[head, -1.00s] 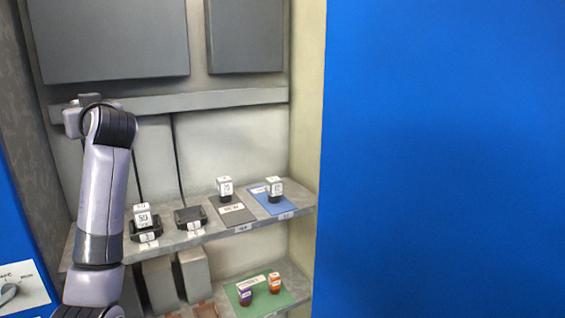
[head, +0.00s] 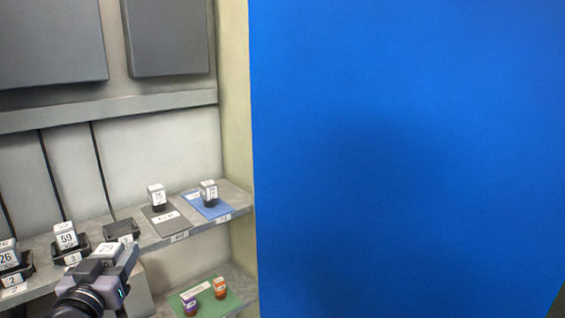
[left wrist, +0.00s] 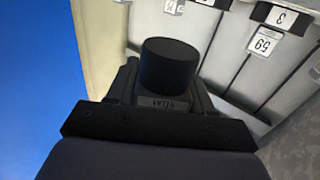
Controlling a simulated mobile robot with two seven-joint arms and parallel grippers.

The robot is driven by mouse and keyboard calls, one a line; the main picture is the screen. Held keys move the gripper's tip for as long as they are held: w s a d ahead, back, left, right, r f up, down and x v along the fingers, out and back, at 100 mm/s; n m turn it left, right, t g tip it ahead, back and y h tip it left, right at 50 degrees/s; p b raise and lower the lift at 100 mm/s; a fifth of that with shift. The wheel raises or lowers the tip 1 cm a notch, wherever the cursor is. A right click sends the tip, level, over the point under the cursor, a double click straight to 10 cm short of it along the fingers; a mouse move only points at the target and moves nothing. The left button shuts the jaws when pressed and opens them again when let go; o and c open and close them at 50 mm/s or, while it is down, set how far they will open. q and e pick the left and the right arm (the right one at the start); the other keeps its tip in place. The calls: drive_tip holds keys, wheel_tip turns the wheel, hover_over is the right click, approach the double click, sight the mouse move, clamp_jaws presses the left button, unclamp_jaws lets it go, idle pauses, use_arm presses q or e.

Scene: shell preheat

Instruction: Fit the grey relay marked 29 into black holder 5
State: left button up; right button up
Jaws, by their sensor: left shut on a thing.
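My left gripper (head: 112,264) is at the lower left of the head view, shut on a grey relay with a white face that reads 29 (head: 108,249). In the left wrist view the held relay (left wrist: 168,66) shows as a black round end above a small label. The held relay is in front of the shelf, apart from the holders as far as I can tell. An empty black holder (head: 121,228) stands on the shelf just beyond it; its number is too small to read. I cannot make out a holder marked 5. My right gripper is not in view.
Relay 59 (head: 66,236) sits in holder 3 and relay 26 (head: 8,257) in holder 2. Other relays stand on a grey mat (head: 171,222) and a blue mat (head: 212,209). The lower shelf has a green mat (head: 209,304) with purple and orange pieces. A blue panel (head: 400,150) fills the right.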

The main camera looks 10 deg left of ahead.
use_arm(q)
drive_tip(key=s+d+f+m+h, duration=0.1)
drive_tip(key=s+d+f, duration=0.3)
drive_tip(key=d, duration=0.3)
drive_tip(key=s+d+f+m+h, duration=0.1)
drive_tip(key=s+d+f+h, duration=0.1)
drive_tip(key=d, duration=0.6)
drive_tip(key=shift+s+f, duration=0.9)
drive_tip(key=shift+s, duration=0.35)
drive_tip(key=shift+w+a, duration=0.1)
drive_tip(key=shift+a, duration=0.05)
